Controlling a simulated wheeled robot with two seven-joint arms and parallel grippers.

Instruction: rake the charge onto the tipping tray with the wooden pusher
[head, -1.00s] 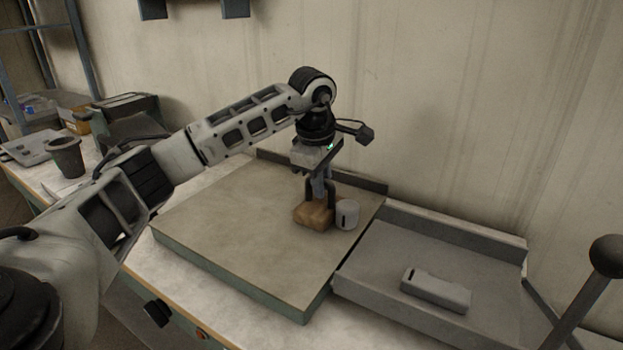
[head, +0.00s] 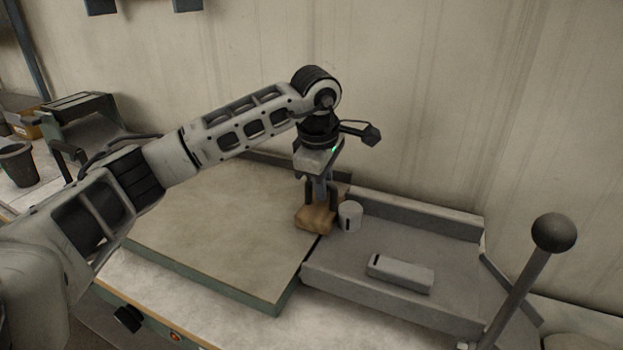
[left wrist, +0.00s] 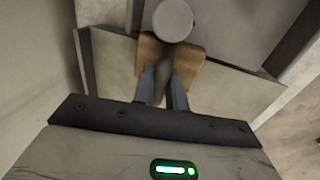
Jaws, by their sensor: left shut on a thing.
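My left gripper (head: 320,190) is shut on the wooden pusher (head: 314,220), a tan block low at the right edge of the raised board. In the left wrist view the fingers (left wrist: 163,88) grip its dark handle, and the pusher's wood (left wrist: 150,55) shows on both sides. A pale cylinder (head: 350,217) with a dark slot stands upright just right of the pusher, at the left edge of the grey tipping tray (head: 450,240); I cannot tell whether they touch. The cylinder's round top (left wrist: 173,18) shows beyond the pusher. A grey slotted block (head: 400,273) lies on the tray.
The raised board (head: 215,225) is bare left of the pusher. A rail (head: 410,213) runs along the tray's back. A lever with a dark ball knob (head: 553,233) rises at the right. A dark cup (head: 18,163) stands far left.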

